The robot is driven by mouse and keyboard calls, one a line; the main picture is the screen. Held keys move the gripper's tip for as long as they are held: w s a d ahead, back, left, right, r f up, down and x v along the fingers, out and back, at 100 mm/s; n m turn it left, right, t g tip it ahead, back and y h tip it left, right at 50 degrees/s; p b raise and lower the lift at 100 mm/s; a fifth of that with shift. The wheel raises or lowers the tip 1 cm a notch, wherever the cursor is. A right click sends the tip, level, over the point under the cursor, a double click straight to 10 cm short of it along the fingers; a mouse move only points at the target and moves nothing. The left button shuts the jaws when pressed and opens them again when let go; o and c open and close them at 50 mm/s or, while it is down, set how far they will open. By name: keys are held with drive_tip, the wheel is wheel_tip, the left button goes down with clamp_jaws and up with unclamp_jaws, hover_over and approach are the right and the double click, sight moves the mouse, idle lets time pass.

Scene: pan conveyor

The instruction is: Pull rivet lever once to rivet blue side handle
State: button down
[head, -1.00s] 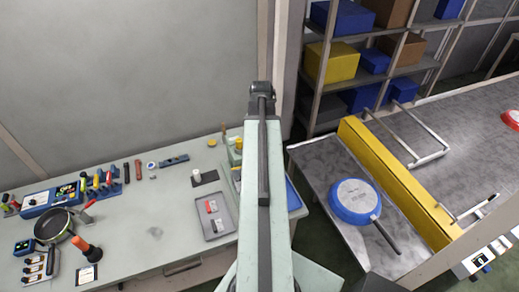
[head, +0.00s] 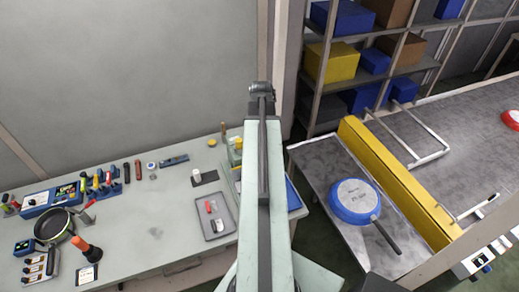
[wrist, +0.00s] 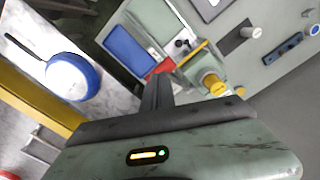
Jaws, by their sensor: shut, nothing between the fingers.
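A blue pan (head: 352,202) with a pale disc and a dark handle (head: 387,238) lies on the grey table right of my arm. It also shows at upper left in the wrist view (wrist: 72,78). A green machine with a yellow round knob (wrist: 215,84) and a red part (wrist: 164,68) is in the wrist view, just ahead of my gripper (wrist: 157,88). My gripper is shut and empty; its fingertips are near the red part, contact unclear. In the head view my arm hides most of this machine. I cannot tell which part is the rivet lever.
A yellow barrier (head: 395,180) stands beside the blue pan. Shelves (head: 340,120) are behind.

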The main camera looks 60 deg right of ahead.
wheel_tip(320, 180, down, 6)
drive_tip(key=b, duration=0.6)
drive_tip(key=shift+s+a, duration=0.35)
drive_tip(key=shift+s, duration=0.1)
drive_tip(key=shift+s+a+f+b, duration=0.2)
drive_tip(key=shift+s+f+b, duration=0.1)
drive_tip(key=shift+f+b, duration=0.55)
drive_tip(key=shift+s+a+f+b, duration=0.25)
drive_tip(key=shift+s+f+b, duration=0.05)
drive_tip(key=shift+f+b, duration=0.55)
drive_tip(key=shift+s+a+f+b, duration=0.2)
drive_tip(key=shift+s+f+b, duration=0.1)
drive_tip(key=shift+f+b, duration=0.55)
